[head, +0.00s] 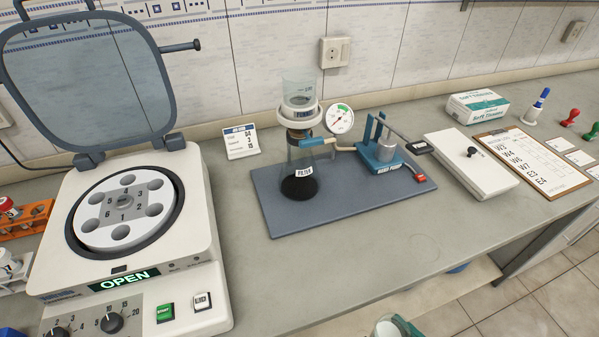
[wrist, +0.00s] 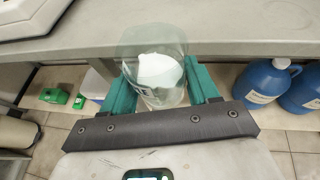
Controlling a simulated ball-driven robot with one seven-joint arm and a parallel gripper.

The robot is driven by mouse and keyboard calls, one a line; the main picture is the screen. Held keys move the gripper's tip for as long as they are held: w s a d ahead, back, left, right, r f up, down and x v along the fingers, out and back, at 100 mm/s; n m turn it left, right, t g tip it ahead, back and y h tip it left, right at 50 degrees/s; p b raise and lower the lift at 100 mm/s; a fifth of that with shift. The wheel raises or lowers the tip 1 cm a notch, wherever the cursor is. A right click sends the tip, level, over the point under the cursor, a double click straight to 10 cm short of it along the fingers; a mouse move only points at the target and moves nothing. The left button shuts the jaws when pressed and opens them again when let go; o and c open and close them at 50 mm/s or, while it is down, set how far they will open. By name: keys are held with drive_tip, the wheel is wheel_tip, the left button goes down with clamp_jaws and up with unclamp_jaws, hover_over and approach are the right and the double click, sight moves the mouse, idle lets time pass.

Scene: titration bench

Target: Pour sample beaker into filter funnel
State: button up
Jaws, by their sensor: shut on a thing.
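My gripper (wrist: 168,88) is shut on a clear glass beaker (wrist: 152,48), with a green finger on each side of it in the wrist view. White contents show inside the beaker. In the head view the beaker (head: 385,329) is at the bottom edge, mostly cut off, in front of the bench edge, with a green finger beside it. The filter funnel (head: 299,91) is a clear cup on a white collar, upright on top of the filter flask (head: 299,180), on the blue-grey mat. My gripper is well apart from it, nearer the viewer.
A pressure gauge (head: 340,119) and a hand pump (head: 382,150) stand right of the funnel. An open centrifuge (head: 128,225) is at left. A white flat box (head: 471,163) and clipboard (head: 535,161) lie at right. Bench in front of the mat (head: 345,222) is clear. Blue jugs (wrist: 265,82) stand below.

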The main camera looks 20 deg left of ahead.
drive_tip(key=w+d+f+m+t+h, duration=0.2)
drive_tip(key=w+d+f+m+h, duration=0.2)
drive_tip(key=f, duration=0.3)
drive_tip(key=w+d+f+m+t+h, duration=0.2)
drive_tip(key=w+d+f+m+h, duration=0.2)
drive_tip(key=d+f+h, duration=0.1)
wheel_tip(320, 180, down, 2)
drive_tip(key=shift+d+f+m+h, duration=0.2)
drive_tip(key=shift+d+m+h, duration=0.15)
drive_tip(key=shift+d, duration=0.25)
drive_tip(key=shift+s, duration=0.1)
